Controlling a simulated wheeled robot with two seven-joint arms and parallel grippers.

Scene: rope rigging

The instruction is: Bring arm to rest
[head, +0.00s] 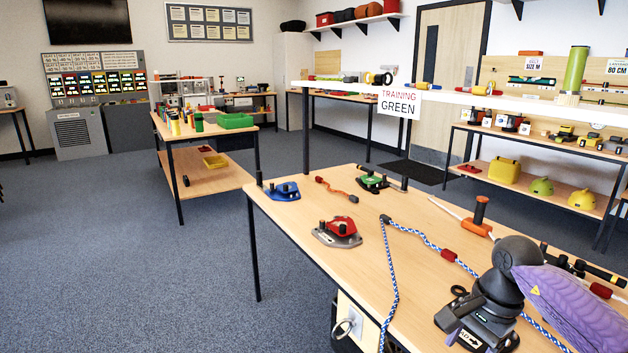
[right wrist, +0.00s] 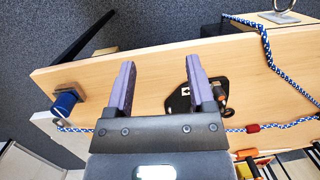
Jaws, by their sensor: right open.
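My right gripper (head: 470,325) is at the lower right in the head view, low over the near bench, at the end of my purple-covered arm (head: 575,305). In the right wrist view the gripper (right wrist: 158,72) has its two purple fingers wide apart, with bare wooden bench between them. Nothing is held. A black plate (right wrist: 182,101) with a small white mark lies beside the right-hand finger, which partly hides it. I cannot tell whether they touch. My left gripper is not in view.
A blue-and-white rope (head: 391,285) with a red band (head: 448,255) lies along the bench (head: 300,215) and hangs over its front edge. A red device (head: 340,230), a blue device (head: 282,191) and an orange post (head: 478,222) stand on it. Open floor (head: 180,280) lies left.

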